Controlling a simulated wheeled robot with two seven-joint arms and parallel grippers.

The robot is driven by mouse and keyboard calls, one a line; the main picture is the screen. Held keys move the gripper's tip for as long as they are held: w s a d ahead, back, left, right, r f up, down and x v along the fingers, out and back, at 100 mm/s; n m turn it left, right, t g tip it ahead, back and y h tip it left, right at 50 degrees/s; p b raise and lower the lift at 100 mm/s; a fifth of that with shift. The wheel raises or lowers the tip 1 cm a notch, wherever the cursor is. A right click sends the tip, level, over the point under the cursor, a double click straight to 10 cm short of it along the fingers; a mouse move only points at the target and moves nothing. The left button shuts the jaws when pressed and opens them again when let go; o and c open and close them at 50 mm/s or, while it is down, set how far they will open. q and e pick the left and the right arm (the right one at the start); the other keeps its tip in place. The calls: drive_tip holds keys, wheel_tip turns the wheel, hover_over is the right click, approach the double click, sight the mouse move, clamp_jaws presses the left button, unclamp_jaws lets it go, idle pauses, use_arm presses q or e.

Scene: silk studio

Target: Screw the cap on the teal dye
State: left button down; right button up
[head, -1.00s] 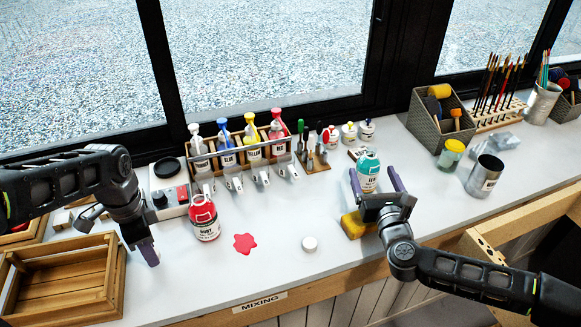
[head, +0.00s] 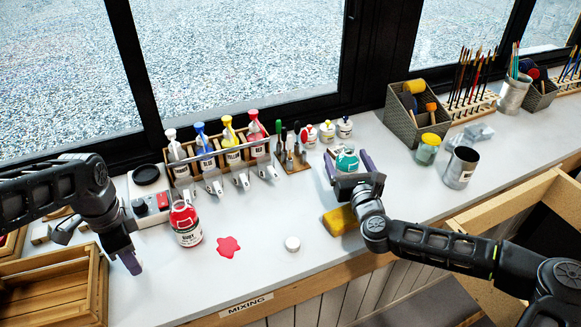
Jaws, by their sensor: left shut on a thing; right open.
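The teal dye bottle (head: 346,159) stands upright toward the back of the counter. My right gripper (head: 348,166) is open, with one purple finger on each side of the bottle; its palm hides the bottle's lower part. I cannot tell if the fingers touch it. A small white round cap (head: 292,244) lies on the counter, in front and to the left of the bottle. My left gripper (head: 132,262) is over the counter's left part, beside the wooden crate, far from bottle and cap. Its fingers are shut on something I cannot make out.
A red dye bottle (head: 187,225) stands near a red spill (head: 228,246). A yellow sponge (head: 339,221) lies just in front of my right gripper. A rack of dye bottles (head: 220,154) lines the back. A wooden crate (head: 58,286) is at the left. The front middle is mostly clear.

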drive_tip(key=shift+c, duration=0.3)
clamp_jaws()
idle(0.8)
drive_tip(key=shift+r, duration=0.2)
wheel_tip(320, 180, up, 10)
drive_tip(key=shift+f, duration=0.15)
idle(0.6)
drive_tip(key=c, duration=0.6)
unclamp_jaws()
clamp_jaws()
